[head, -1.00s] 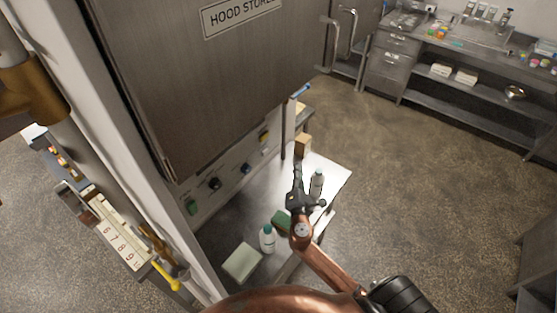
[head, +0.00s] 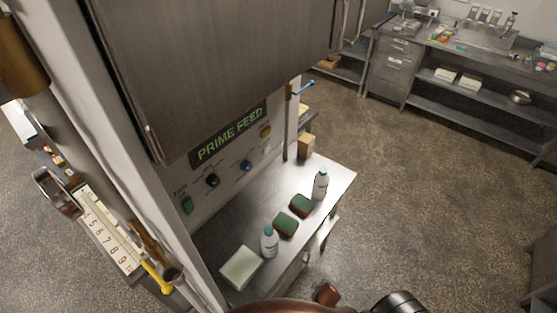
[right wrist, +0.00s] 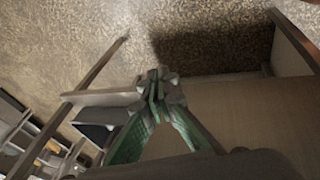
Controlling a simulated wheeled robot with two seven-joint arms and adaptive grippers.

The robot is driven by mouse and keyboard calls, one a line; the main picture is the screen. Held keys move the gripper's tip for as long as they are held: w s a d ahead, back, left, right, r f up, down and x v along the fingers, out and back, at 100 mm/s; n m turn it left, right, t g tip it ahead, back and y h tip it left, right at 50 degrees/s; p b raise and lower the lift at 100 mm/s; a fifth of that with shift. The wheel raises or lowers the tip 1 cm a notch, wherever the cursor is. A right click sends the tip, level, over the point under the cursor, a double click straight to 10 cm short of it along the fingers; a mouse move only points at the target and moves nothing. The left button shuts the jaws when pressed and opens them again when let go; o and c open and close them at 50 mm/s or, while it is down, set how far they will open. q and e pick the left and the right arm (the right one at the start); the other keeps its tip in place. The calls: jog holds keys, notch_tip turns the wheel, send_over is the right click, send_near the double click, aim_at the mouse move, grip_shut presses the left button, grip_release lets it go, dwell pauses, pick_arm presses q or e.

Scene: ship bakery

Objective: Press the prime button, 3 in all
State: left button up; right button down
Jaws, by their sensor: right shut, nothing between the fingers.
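A white control panel (head: 226,180) stands under a dark metal cabinet at the left of the head view. Its sign (head: 229,133) reads PRIME FEED in green letters. My left gripper is out of view.
A metal table (head: 325,181) in front of the panel holds two bottles (head: 320,185) (head: 269,242), two green-and-red sponges (head: 301,206) (head: 286,224) and a pale block (head: 240,267). A cardboard box (head: 306,146) is behind. The floor to the right is clear.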

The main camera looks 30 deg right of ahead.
pick_arm(q)
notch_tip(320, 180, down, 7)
jog(key=b, duration=0.6)
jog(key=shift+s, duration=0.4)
pick_arm(e)
jog(key=s+a+f+m+g+y, duration=0.1)
jog(key=s+a+f, duration=0.1)
jog(key=s+f, duration=1)
jog(key=s+a+f+m+g+y, duration=0.1)
jog(key=s+a+f, duration=0.1)
jog(key=s+f, duration=1.1)
jog(key=shift+s+a+f+m+g, duration=0.2)
jog(key=shift+s+a+m+g, duration=0.05)
jog(key=shift+s+m+g, duration=0.15)
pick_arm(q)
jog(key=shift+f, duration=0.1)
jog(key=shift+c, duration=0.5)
